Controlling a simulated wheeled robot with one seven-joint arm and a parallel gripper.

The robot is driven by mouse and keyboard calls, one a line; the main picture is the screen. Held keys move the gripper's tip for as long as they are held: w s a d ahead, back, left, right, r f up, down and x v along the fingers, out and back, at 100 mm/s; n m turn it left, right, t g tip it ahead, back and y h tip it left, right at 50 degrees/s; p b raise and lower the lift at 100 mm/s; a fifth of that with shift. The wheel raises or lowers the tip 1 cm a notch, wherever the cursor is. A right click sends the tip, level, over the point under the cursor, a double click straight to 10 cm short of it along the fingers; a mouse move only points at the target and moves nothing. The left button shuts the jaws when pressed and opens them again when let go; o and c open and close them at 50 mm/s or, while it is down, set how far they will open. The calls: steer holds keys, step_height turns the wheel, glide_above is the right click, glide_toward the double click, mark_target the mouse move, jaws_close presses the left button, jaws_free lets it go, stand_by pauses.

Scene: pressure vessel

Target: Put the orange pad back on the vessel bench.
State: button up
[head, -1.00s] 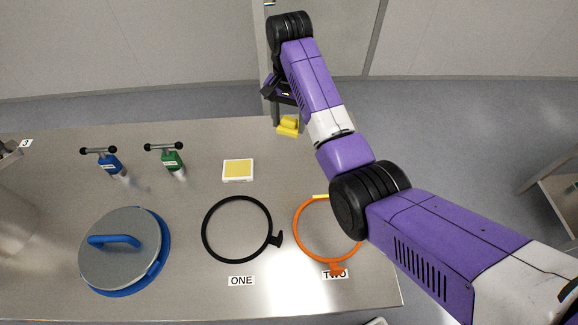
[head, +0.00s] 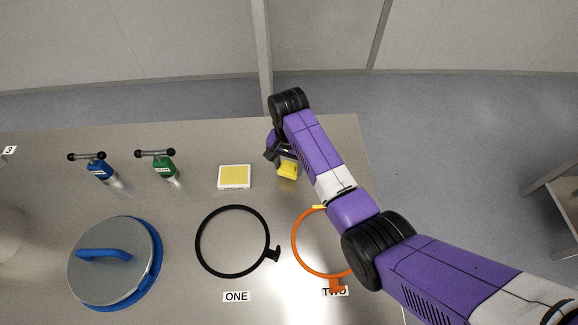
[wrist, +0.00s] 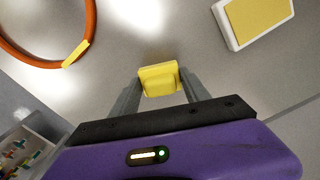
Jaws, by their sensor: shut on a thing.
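My gripper (wrist: 158,92) is shut on a small yellow pad with a raised block (wrist: 158,78), held between its two grey fingers. I see no orange pad; this held pad looks yellow. In the head view the held pad (head: 288,170) is over the back right of the steel vessel bench (head: 215,150), just right of a white tray with a yellow top. I cannot tell whether it touches the bench. My gripper (head: 281,158) is partly hidden by my wrist there.
The white tray (head: 234,177) lies left of my gripper. A black ring (head: 197,240) lies at label ONE and an orange ring (head: 293,240) at TWO. A blue-handled lid (head: 110,265) and blue (head: 99,171) and green (head: 164,168) T-handled tools stand left.

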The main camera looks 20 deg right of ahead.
mark_target(289, 171)
steer(key=shift+f+b, duration=0.9)
steer(key=shift+f, duration=0.45)
steer(key=shift+f, duration=0.15)
steer(key=o, duration=1.2)
step_height(289, 171, up, 12)
steer(key=shift+r, duration=0.2)
